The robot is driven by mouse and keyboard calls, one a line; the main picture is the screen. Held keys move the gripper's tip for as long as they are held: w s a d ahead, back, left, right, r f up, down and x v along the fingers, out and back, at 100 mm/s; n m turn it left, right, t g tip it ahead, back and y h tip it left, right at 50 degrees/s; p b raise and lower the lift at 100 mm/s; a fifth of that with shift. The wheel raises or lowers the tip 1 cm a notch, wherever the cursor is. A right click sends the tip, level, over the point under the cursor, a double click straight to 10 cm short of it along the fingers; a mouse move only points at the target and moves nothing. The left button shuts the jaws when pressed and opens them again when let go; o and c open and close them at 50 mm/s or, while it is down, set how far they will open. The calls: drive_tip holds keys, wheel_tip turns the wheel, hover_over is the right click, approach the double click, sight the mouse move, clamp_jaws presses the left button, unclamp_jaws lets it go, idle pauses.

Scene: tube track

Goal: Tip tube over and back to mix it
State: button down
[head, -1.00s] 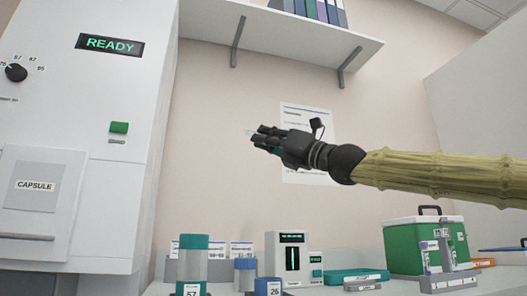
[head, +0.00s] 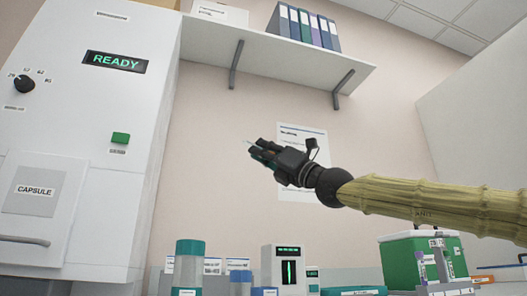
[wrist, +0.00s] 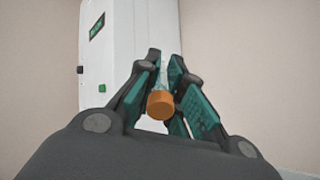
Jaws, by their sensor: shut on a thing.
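My gripper (head: 262,153) is raised in the air in front of the wall, its fingers pointing left in the head view. In the wrist view my gripper (wrist: 163,80) is shut on a clear tube (wrist: 162,83) with an orange cap (wrist: 160,105). The cap faces the wrist camera and the clear body runs away between the teal finger pads. In the head view only a small pale bit of the tube shows at the fingertips. Its contents are too small to make out.
A large white machine (head: 75,150) reading READY stands at the left. A shelf (head: 280,62) with binders hangs above. On the counter are teal- and blue-capped containers (head: 190,262), a small white device (head: 289,268) and a green box (head: 422,262). Air around my gripper is clear.

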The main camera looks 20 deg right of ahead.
drive_tip(key=shift+s+r+p, duration=0.15)
drive_tip(key=shift+r+p, duration=0.3)
drive_tip(key=shift+p, duration=0.3)
drive_tip(key=g+h+p, duration=0.2)
drive_tip(key=p, duration=1.3)
drive_tip(key=shift+f, duration=0.15)
